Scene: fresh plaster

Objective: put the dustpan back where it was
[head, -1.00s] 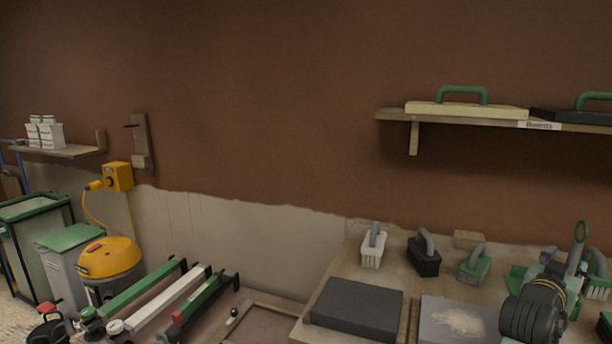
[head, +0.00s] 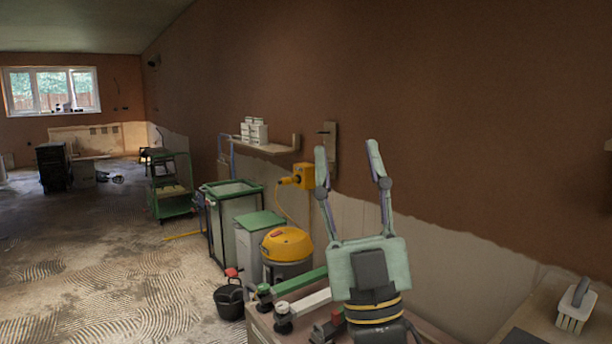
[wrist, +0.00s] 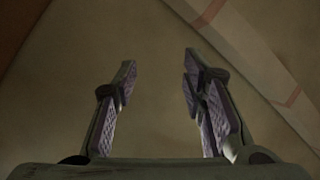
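I cannot make out a dustpan in either current view. My gripper (head: 347,152) is raised in the middle of the head view, its two fingers pointing up and spread wide apart. In the wrist view the gripper (wrist: 160,64) is also open, with nothing between the fingers. Behind them is only a blurred beige surface with a pale strip marked by reddish lines.
A yellow-topped vacuum (head: 287,246), a grey bin with green lid (head: 259,222) and a black bucket (head: 229,300) stand left of my gripper. A small shelf (head: 270,149) holds white boxes. A white-bristled brush (head: 575,308) sits on the bench at right. Open floor lies at left.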

